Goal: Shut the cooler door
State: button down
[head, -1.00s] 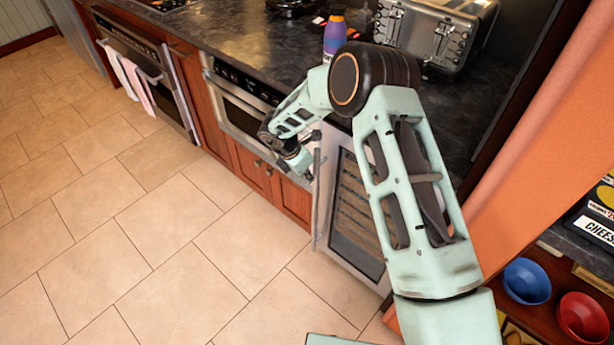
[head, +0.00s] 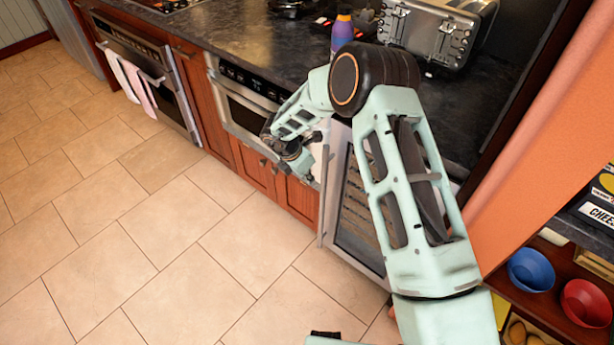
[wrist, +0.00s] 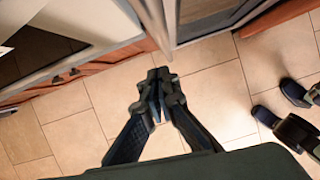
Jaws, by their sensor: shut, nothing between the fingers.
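The cooler door (head: 350,222) has a glass pane in a metal frame and sits under the counter, partly hidden behind my arm. My gripper (wrist: 160,76) is shut and empty, low over the floor in front of the door's left edge. In the head view, my gripper (head: 303,166) is beside that edge; contact cannot be told.
A microwave drawer (head: 245,115) is left of the cooler above red-brown cabinet doors (head: 298,200). A toaster (head: 435,32) and a purple bottle (head: 341,35) stand on the counter. Blue (head: 530,270) and red (head: 586,303) bowls sit on a shelf at right. The tiled floor (head: 130,220) at left is clear.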

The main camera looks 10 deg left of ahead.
jog(key=v, duration=1)
jog(key=shift+s+a, duration=0.2)
jog(key=shift+a, duration=0.25)
